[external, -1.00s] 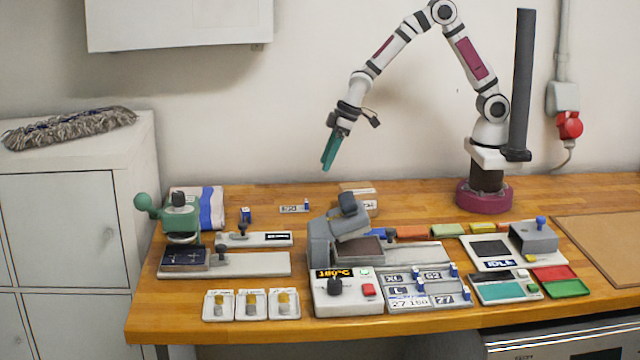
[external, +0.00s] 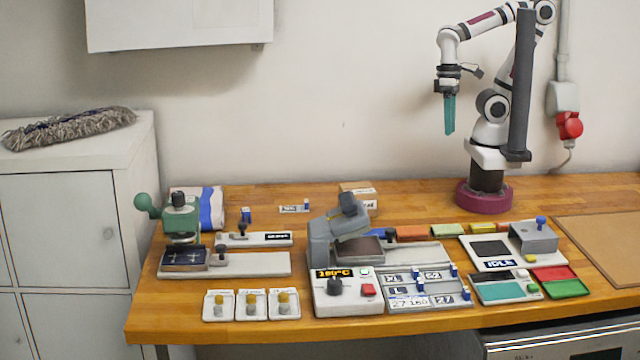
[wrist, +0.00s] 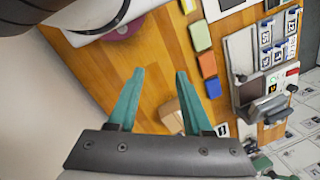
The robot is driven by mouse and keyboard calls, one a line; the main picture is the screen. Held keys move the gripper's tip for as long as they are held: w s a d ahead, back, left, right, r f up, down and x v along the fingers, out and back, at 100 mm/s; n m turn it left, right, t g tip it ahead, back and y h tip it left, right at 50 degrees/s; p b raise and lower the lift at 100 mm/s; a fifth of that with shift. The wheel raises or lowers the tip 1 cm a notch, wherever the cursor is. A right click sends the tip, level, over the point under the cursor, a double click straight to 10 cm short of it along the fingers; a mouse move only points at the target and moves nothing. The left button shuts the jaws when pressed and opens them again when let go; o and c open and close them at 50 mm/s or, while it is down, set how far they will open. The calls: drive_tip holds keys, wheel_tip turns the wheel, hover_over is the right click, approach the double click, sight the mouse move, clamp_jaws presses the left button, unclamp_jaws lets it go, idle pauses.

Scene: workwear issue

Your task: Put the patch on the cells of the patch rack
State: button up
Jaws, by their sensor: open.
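The patch rack (external: 402,303) is a grey tray at the bench front, right of the press controls. Several of its cells hold white labelled patches with blue grips; the rack also shows at the upper right of the wrist view (wrist: 254,45). My gripper (external: 449,132) is open and empty, pointing down high above the back of the bench, right of the loose patch and behind the rack. Its teal fingers are spread in the wrist view (wrist: 160,72).
The heat press (external: 320,245) stands between the loose patch and the rack. A cardboard box (external: 358,190) is right of the patch. Coloured blocks (external: 447,230) line up behind the rack. A green press (external: 181,218) stands left. The back bench strip is mostly clear.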

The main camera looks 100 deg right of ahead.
drive_tip(key=w+d+r+m, duration=0.1)
drive_tip(key=w+r+m, duration=0.2)
drive_tip(key=w, duration=0.8)
drive_tip(key=m+h, duration=0.2)
drive_tip(key=m, duration=0.7)
hover_over(307, 201)
wheel_tip(307, 201, down, 9)
wheel_tip(307, 201, down, 15)
drive_tip(key=shift+d+f, duration=0.1)
drive_tip(key=shift+f, duration=0.05)
clamp_jaws()
